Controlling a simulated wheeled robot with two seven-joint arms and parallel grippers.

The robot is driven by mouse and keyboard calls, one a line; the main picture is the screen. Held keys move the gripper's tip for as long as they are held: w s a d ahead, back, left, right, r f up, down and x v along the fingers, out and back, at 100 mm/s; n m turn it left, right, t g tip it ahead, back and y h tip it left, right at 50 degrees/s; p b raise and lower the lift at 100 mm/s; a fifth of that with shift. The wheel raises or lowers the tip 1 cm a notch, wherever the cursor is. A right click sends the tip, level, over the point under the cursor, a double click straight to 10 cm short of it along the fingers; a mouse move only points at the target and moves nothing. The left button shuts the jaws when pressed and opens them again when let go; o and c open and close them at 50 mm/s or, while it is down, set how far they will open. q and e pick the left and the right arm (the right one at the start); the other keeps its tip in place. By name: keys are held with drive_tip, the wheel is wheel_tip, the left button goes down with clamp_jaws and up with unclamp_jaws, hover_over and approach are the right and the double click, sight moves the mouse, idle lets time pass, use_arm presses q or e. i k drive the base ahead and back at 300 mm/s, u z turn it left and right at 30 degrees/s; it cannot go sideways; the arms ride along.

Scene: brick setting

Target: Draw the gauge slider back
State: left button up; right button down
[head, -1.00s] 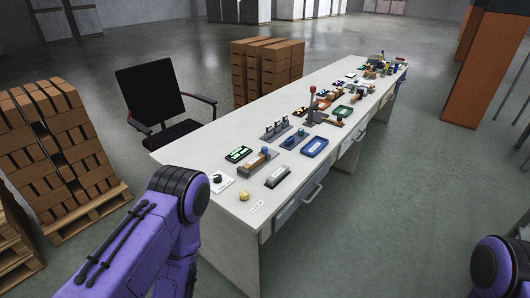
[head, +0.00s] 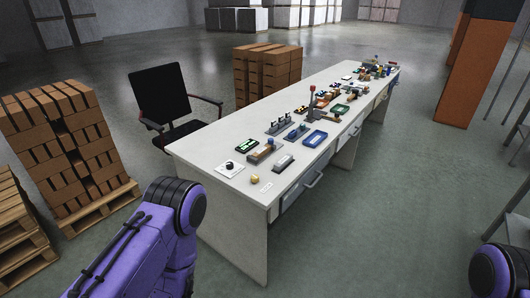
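A long white table (head: 215,190) stands ahead with many small devices along its top. Near its close end sit a grey and brown block device with a blue part on top (head: 266,150) and a plain grey bar-shaped piece (head: 284,163). Which device is the gauge slider is too small to tell from here. A white plate with a black knob (head: 230,168) and a small yellow knob (head: 254,180) are at the near end. Only purple links of my arms show, at lower left and lower right; both grippers are out of view, and neither arm overlaps the devices.
A black office chair (head: 163,92) stands at the table's left side. Stacked brown boxes (head: 267,70) stand behind it, and a loaded pallet (head: 105,208) is at the left. Drawers with handles (head: 303,188) line the table's right side. Floor right of the table is open.

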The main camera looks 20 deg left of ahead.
sight(271, 141)
drive_tip(key=z, duration=0.05)
drive_tip(key=k, duration=0.65)
drive_tip(key=u, duration=0.7)
drive_tip(key=i, duration=1.2)
drive_tip(key=z, duration=0.7)
